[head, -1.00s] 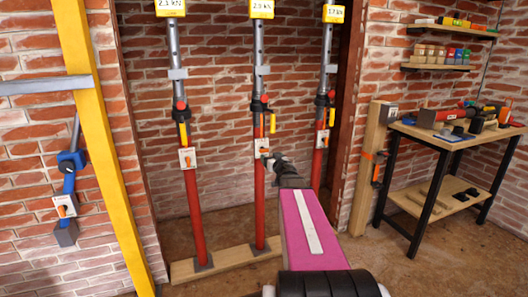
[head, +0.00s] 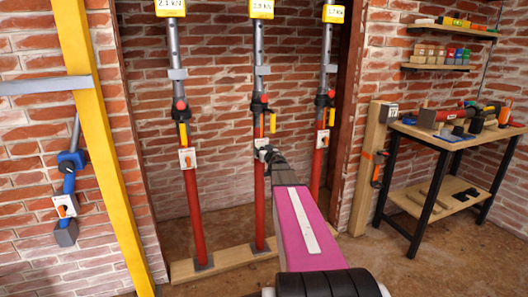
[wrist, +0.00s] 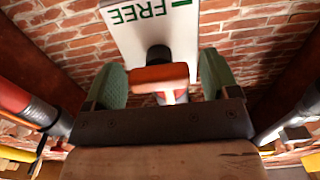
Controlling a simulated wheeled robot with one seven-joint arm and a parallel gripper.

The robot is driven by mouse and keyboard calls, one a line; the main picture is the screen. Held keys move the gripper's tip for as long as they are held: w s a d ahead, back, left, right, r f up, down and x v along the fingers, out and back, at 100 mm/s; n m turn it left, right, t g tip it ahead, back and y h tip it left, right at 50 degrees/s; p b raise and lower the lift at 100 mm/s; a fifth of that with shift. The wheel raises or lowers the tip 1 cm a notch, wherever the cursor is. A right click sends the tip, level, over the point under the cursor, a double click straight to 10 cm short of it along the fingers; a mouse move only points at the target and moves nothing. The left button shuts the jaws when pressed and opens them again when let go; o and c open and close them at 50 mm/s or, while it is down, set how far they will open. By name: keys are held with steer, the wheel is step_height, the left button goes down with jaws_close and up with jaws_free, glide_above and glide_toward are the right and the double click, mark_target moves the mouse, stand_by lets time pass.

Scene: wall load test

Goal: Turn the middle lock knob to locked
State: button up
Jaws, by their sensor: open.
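The middle red prop (head: 260,205) stands upright, with a small white lock plate (head: 261,143) partly hidden behind my gripper (head: 263,153). In the wrist view the plate (wrist: 150,28) reads "FREE" in green. The orange lock knob (wrist: 160,76) sits between the two green fingers of my gripper (wrist: 162,80), its bar lying across the picture. The fingers are open, with a gap visible on each side of the knob. The knob itself is hidden in the head view.
The left prop (head: 194,215) and right prop (head: 318,165) carry similar plates (head: 187,158) with orange knobs. A yellow slanted beam (head: 105,150) stands at the left. A workbench (head: 450,138) with tools is at the right. Both neighbouring props flank my wrist.

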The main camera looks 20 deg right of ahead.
steer(key=c, duration=0.9)
steer(key=shift+n, duration=0.3)
steer(key=n, duration=0.3)
steer(key=shift+a+n, duration=0.1)
steer(key=shift+n, duration=0.2)
steer(key=n, duration=0.4)
steer(key=shift+f+n, duration=0.1)
steer(key=shift+n, duration=0.2)
steer(key=n, duration=0.4)
steer(key=shift+a+f, duration=0.1)
steer(key=shift+f+n, duration=0.1)
steer(key=shift+n, duration=2.4)
